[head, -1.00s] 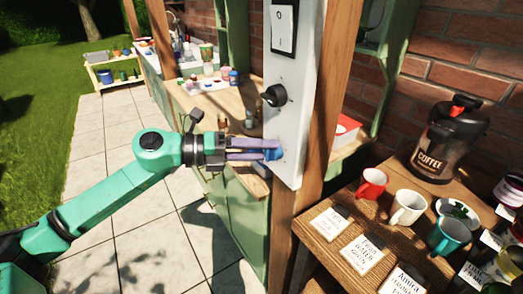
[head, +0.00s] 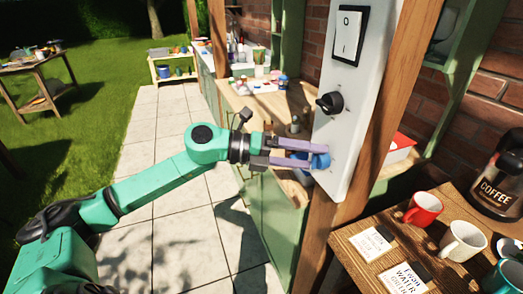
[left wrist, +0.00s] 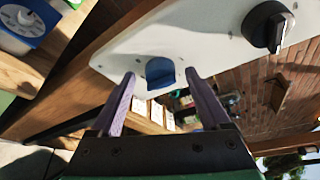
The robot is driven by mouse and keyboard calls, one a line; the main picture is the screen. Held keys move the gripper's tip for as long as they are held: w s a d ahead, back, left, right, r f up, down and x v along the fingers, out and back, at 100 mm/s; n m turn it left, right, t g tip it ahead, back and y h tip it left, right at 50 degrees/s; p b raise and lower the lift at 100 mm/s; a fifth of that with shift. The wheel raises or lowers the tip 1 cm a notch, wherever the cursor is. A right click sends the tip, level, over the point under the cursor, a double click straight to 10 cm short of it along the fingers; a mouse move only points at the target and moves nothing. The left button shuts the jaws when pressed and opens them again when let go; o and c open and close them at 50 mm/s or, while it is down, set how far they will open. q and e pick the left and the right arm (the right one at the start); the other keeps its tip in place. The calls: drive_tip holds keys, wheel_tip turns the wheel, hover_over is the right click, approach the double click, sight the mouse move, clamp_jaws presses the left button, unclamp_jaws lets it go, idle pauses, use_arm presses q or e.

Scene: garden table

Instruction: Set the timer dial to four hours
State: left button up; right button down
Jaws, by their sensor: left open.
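A white panel (head: 345,95) on a wooden post carries a rocker switch (head: 348,34), a black knob (head: 330,102) and, lowest, a blue knob (head: 321,160). No hour marks are legible beside either knob. My left gripper (head: 305,155) is open at the blue knob. In the left wrist view the blue knob (left wrist: 160,72) lies between the two purple fingertips, with a gap on each side. The black knob (left wrist: 268,26) is at the upper right there, clear of the fingers. My right gripper is out of view.
A wooden table (head: 390,270) with a red mug (head: 424,208), a white mug (head: 462,241), paper cards and a coffee jar (head: 500,175) stands right of the post. A green cabinet with a wooden counter (head: 262,106) is behind. Paving on the left is free.

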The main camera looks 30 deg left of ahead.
use_arm(q)
drive_tip(key=b+v, duration=0.7)
drive_tip(key=v, duration=0.7)
drive_tip(key=shift+s, duration=0.1)
